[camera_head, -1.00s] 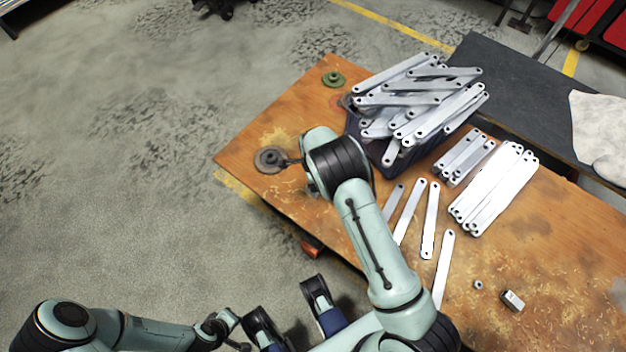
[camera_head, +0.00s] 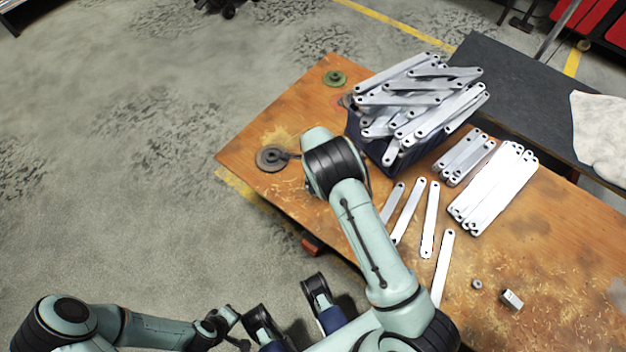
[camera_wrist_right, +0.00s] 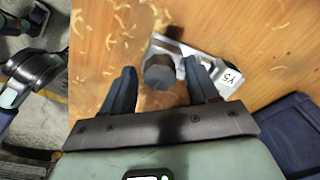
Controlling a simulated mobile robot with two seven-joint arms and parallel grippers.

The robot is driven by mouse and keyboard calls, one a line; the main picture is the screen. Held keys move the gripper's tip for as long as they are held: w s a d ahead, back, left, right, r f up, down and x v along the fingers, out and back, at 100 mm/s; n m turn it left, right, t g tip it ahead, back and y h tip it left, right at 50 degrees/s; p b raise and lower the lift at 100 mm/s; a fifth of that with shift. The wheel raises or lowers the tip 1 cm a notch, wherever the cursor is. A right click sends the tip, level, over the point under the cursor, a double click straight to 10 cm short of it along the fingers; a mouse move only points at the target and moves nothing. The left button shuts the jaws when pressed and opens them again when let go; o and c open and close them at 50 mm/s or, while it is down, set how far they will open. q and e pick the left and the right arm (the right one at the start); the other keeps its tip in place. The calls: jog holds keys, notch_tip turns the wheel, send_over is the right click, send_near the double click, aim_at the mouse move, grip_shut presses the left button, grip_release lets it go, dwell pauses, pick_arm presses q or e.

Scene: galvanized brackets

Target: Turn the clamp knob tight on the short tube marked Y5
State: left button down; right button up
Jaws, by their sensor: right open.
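The dark round clamp knob (camera_wrist_right: 160,72) is in the right wrist view, on a grey metal clamp piece (camera_wrist_right: 165,45). A white label reading Y5 (camera_wrist_right: 230,77) is at the right end of this piece. My right gripper (camera_wrist_right: 160,84) is open, with one finger on each side of the knob and a gap visible at the left finger. I cannot tell whether the right finger touches. In the head view my right arm hides the clamp and the gripper. My left arm (camera_head: 150,328) is low at the left, and its gripper's opening cannot be made out.
The wooden table (camera_head: 560,255) carries a dark bin (camera_head: 410,158) heaped with metal bars, stacked bars (camera_head: 495,188) and several loose bars. A dark blue box (camera_wrist_right: 290,130) is near my right gripper.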

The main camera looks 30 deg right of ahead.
jog(key=n, duration=0.5)
jog(key=shift+b, duration=0.3)
jog(key=n, duration=0.4)
jog(key=n+b, duration=0.1)
jog(key=n, duration=0.8)
jog(key=shift+b, duration=0.3)
jog(key=c, duration=0.9)
jog(key=shift+c, duration=0.2)
